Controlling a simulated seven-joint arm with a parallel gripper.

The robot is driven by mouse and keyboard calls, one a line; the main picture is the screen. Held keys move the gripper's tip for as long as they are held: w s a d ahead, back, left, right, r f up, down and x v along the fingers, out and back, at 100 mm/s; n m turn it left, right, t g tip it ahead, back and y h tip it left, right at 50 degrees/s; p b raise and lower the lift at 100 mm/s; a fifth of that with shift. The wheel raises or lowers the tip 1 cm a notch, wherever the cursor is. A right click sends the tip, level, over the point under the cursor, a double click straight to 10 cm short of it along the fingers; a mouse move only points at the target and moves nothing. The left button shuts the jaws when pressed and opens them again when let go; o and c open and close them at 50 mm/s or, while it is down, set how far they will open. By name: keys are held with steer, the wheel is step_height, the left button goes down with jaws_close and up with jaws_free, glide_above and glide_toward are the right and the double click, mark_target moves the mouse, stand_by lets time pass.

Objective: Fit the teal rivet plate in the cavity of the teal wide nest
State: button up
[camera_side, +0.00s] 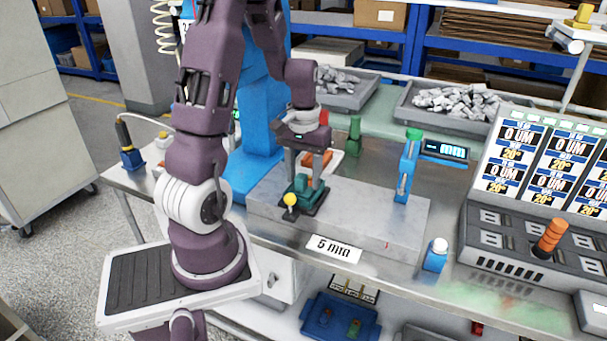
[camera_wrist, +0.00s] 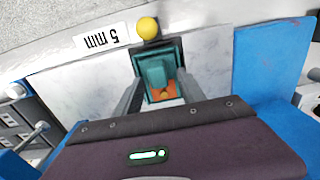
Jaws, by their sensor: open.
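A teal block on a dark base (camera_side: 308,195) stands on the grey slab, below my gripper (camera_side: 304,178). In the wrist view this teal piece (camera_wrist: 157,70) lies between my two open fingers (camera_wrist: 160,82), within a dark frame, with orange showing at its near side. I cannot tell whether my fingers touch it. I cannot clearly tell the rivet plate from the nest; the fingers hide part of the fixture. A yellow ball (camera_side: 290,200) sits at its front edge.
The grey slab (camera_side: 385,222) has free room right of the fixture. A blue upright post (camera_side: 407,170) stands there. A "5 mm" label (camera_side: 334,248) is on the slab's front. A blue column (camera_side: 258,120) rises behind. Bins of metal parts (camera_side: 455,102) lie at the back.

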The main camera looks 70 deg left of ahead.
mark_target(304, 174)
step_height(304, 174, up, 7)
steer(key=shift+r, duration=0.1)
stand_by(0.5)
steer(key=shift+d+r, duration=0.1)
steer(key=shift+d, duration=0.05)
steer(key=s+d+r+m+t, duration=0.1)
steer(key=d+r+m+t, duration=0.1)
steer(key=d+r, duration=0.35)
steer(key=d+r+m+t, duration=0.1)
steer(key=d+r+m, duration=0.15)
steer(key=d, duration=0.55)
steer(key=s+d+r+m+t, duration=0.1)
steer(key=s+d+m+t, duration=0.1)
steer(key=s+d+m, duration=0.2)
steer(key=s+d, duration=0.3)
steer(key=d, duration=0.1)
steer(key=shift+s+d+r+t, duration=0.2)
steer(key=shift+s+r+t, duration=0.1)
steer(key=shift+s+r, duration=0.1)
